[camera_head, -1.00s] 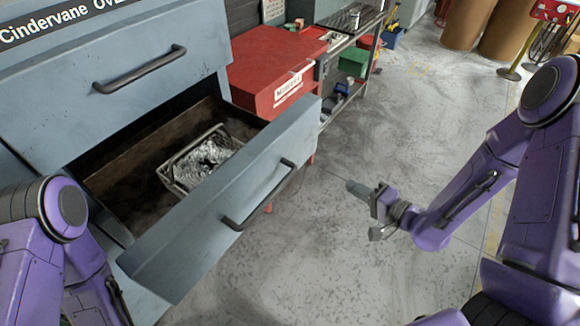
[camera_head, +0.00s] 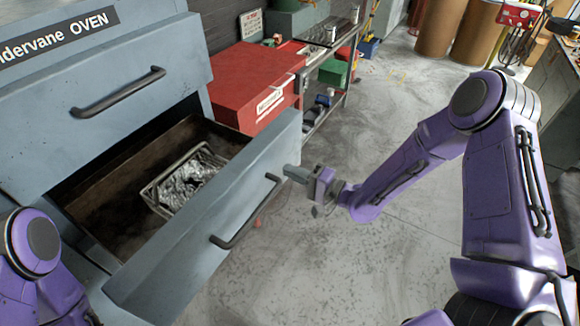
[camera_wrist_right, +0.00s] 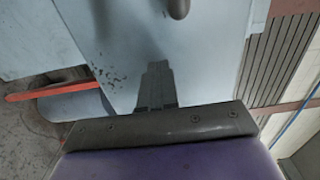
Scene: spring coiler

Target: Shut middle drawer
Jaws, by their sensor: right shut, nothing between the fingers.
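The middle drawer (camera_head: 205,225) of the blue-grey oven is pulled far out, with a dark bar handle (camera_head: 246,212) on its front. Inside it lies a wire basket (camera_head: 186,180) with crumpled silvery material. My right gripper (camera_head: 287,172) is shut and empty, its tip close to the drawer front near the handle's far end; I cannot tell whether it touches. In the right wrist view the shut fingers (camera_wrist_right: 157,88) point at the pale blue-grey front, with part of the handle (camera_wrist_right: 178,8) at the top edge. Of my left arm only a link shows; its gripper is out of view.
The closed upper drawer with its handle (camera_head: 118,92) is above. A red cabinet (camera_head: 248,88) and a metal shelf table (camera_head: 330,62) stand beyond the open drawer. The floor (camera_head: 400,260) to the right is clear.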

